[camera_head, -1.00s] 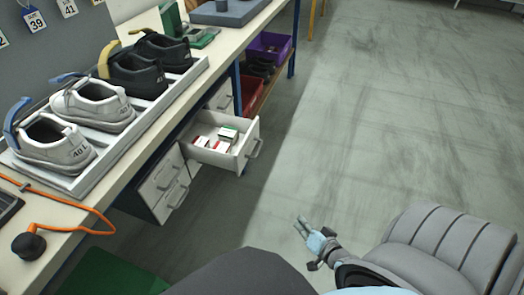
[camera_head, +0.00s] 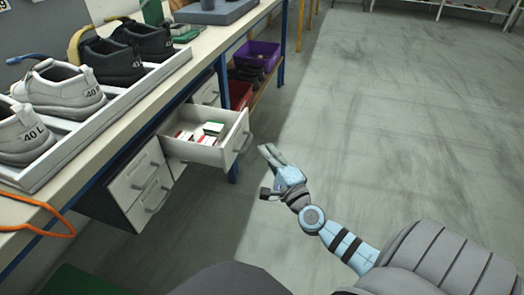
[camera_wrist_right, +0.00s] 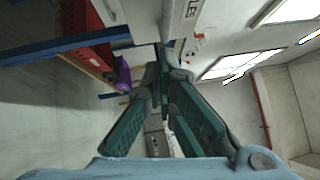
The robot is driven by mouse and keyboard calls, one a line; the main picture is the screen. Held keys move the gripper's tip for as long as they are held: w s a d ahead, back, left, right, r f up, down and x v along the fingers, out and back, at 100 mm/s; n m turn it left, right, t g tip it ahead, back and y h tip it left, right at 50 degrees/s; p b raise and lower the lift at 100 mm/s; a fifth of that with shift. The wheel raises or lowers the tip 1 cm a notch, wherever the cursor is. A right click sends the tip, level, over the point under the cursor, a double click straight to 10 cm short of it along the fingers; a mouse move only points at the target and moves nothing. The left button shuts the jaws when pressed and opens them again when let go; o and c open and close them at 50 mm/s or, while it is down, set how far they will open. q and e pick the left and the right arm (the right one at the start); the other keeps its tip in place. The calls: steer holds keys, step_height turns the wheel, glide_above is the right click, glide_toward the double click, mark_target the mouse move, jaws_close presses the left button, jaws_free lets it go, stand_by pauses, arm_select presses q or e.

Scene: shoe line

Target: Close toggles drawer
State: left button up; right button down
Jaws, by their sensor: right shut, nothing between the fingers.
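The toggles drawer (camera_head: 232,150) is a white drawer pulled out from under the bench, with several small red, white and green boxes inside. Its front has a bar handle (camera_head: 243,143) facing right. My right gripper (camera_head: 266,152) is shut and empty, just to the right of the handle, apparently apart from it. In the right wrist view the dark green fingers (camera_wrist_right: 163,72) point up toward a pale surface with the letters "LES" (camera_wrist_right: 190,10), seemingly part of the drawer. My left gripper is not in view.
Two shut drawers (camera_head: 148,190) sit left of the open one. A red bin (camera_head: 240,94) and a purple bin (camera_head: 258,55) stand on the lower shelf beyond a blue bench leg (camera_head: 233,165). Shoes stand in a tray (camera_head: 95,125) on the bench. Floor to the right is clear.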

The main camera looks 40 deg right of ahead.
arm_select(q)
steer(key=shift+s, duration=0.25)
arm_select(e)
steer(key=shift+w+a+r, duration=0.2)
steer(key=shift+w+a, duration=0.35)
steer(key=shift+w, duration=0.25)
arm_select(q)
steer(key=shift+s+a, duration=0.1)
